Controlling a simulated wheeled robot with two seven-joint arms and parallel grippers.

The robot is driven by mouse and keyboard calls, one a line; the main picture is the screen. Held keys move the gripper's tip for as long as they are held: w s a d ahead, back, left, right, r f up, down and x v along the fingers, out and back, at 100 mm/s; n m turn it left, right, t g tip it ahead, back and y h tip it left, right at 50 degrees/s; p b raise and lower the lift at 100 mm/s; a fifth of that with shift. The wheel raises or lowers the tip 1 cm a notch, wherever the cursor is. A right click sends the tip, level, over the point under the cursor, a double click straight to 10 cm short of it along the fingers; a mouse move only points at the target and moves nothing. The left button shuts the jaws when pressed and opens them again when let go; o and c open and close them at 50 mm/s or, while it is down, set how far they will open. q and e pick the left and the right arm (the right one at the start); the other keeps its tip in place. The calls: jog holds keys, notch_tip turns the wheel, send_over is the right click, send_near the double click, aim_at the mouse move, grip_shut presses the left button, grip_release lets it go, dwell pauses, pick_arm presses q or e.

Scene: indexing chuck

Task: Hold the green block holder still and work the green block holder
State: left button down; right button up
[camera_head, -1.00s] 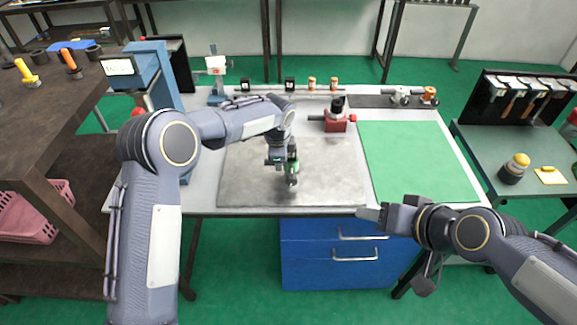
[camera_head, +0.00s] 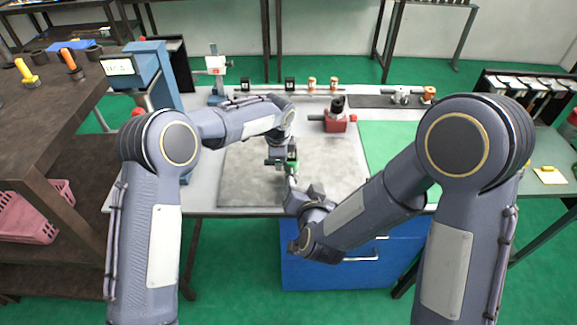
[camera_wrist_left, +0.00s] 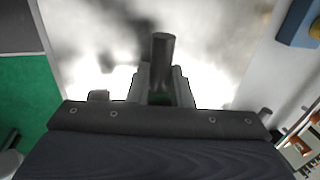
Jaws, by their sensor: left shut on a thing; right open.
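The green block holder (camera_head: 293,155) shows only in part in the head view, on the grey metal plate, largely hidden by my left gripper. My left gripper (camera_head: 281,161) reaches down from above and is shut on the holder. In the left wrist view, a dark upright cylinder (camera_wrist_left: 163,52) stands just beyond the fingers of my left gripper (camera_wrist_left: 162,88). My right gripper (camera_head: 291,186) is open, just in front of the holder and below my left gripper. Whether it touches the holder, I cannot tell.
The grey metal plate (camera_head: 240,185) is mostly clear to the left. A red-based device (camera_head: 335,122) stands behind it on the right. A green mat (camera_head: 385,140) lies at right, partly hidden by my right arm. Blue drawers (camera_head: 340,275) are below the bench.

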jog(key=s+a+f+n+t+h, duration=0.2)
jog(key=s+a+f+n+t, duration=0.1)
jog(key=s+f+t, duration=0.25)
jog(key=shift+g, duration=0.45)
jog(key=w, duration=1.1)
jog(key=shift+w+d+f, duration=0.1)
jog(key=shift+w+f, duration=0.1)
jog(key=shift+w, duration=0.05)
